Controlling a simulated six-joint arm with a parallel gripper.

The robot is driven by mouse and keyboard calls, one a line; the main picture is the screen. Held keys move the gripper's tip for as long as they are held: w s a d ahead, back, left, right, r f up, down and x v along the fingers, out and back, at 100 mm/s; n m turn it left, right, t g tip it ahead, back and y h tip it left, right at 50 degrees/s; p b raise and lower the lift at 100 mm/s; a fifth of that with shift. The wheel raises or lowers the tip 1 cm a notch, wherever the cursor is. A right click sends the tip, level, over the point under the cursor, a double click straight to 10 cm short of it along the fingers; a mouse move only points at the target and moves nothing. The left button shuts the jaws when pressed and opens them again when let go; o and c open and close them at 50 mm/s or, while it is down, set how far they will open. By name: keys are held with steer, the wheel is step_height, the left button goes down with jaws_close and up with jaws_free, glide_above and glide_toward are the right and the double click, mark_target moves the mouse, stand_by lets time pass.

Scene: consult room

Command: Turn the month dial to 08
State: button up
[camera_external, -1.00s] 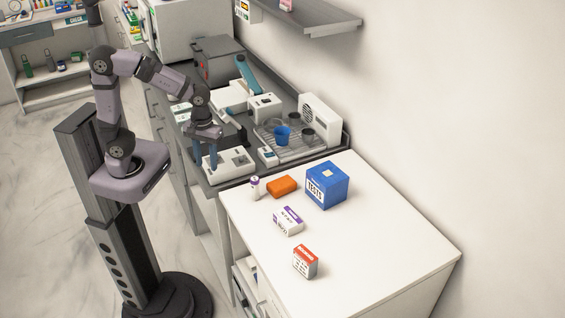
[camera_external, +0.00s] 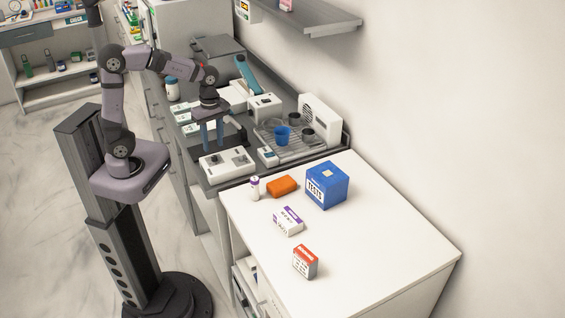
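A white box-shaped device (camera_external: 240,167) lies near the front end of the dark counter, with small dark features on its top. I cannot make out a month dial or any number at this size. My gripper (camera_external: 213,143) points down over the counter just behind this device as seen here, with its two blue fingers apart and nothing visible between them. I cannot tell exactly how high the fingertips are above the surface.
A small white device (camera_external: 267,156) and a wire rack (camera_external: 297,150) with a blue cup (camera_external: 282,136) stand right of my gripper. A white printer-like unit (camera_external: 265,106) is behind. The white table (camera_external: 350,235) holds a blue box (camera_external: 327,185), an orange block (camera_external: 282,186) and small cartons.

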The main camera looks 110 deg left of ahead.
mark_target(214, 156)
steer(key=shift+d+f, duration=0.15)
steer(key=shift+f, duration=2.4)
jaws_close()
